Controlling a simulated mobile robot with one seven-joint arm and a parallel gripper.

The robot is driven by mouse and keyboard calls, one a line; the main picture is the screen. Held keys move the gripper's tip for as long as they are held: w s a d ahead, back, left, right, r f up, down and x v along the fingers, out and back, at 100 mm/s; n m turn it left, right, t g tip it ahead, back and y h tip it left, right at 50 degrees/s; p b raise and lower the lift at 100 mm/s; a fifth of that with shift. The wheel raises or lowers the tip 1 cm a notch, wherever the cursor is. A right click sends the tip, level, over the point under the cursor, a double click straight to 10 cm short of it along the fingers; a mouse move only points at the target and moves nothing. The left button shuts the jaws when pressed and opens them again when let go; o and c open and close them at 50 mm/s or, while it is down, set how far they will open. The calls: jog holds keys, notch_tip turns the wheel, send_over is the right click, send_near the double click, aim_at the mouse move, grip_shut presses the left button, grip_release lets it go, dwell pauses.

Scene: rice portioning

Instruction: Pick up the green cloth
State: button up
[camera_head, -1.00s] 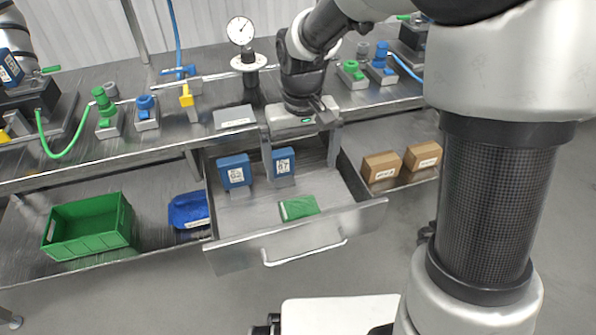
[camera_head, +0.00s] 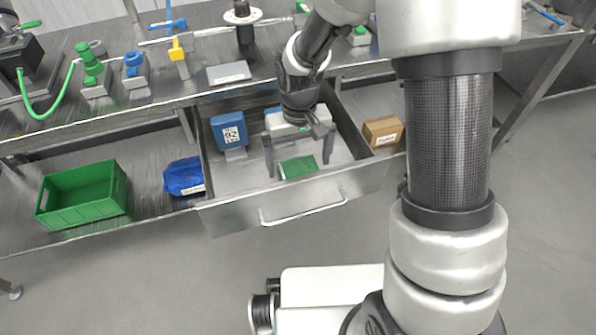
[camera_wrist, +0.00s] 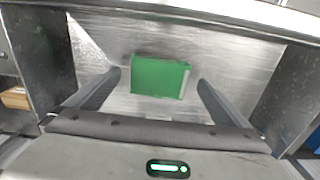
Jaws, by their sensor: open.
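The green cloth (camera_head: 299,167) lies flat on the floor of the open metal drawer (camera_head: 234,216), near its front wall. In the wrist view the cloth (camera_wrist: 159,76) is a green folded rectangle with a pale strip on its right edge. My gripper (camera_head: 299,170) is above the drawer, pointing down, its fingers on either side of the cloth in the picture. In the wrist view my gripper (camera_wrist: 159,84) is open and empty, with the cloth between and a little beyond the fingertips. I cannot tell the remaining height.
A blue box (camera_head: 229,130) stands in the drawer at the back left. A blue bag (camera_head: 184,176) and a green crate (camera_head: 85,205) are on the shelf to the left. A cardboard box (camera_head: 383,131) is right of the drawer. The drawer walls surround my gripper closely.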

aim_at(299, 168)
jog(key=shift+f, duration=0.95)
jog(key=c, duration=1.2)
notch_tip(299, 168, up, 10)
jog(key=p, duration=0.3)
jog(key=shift+r, duration=0.1)
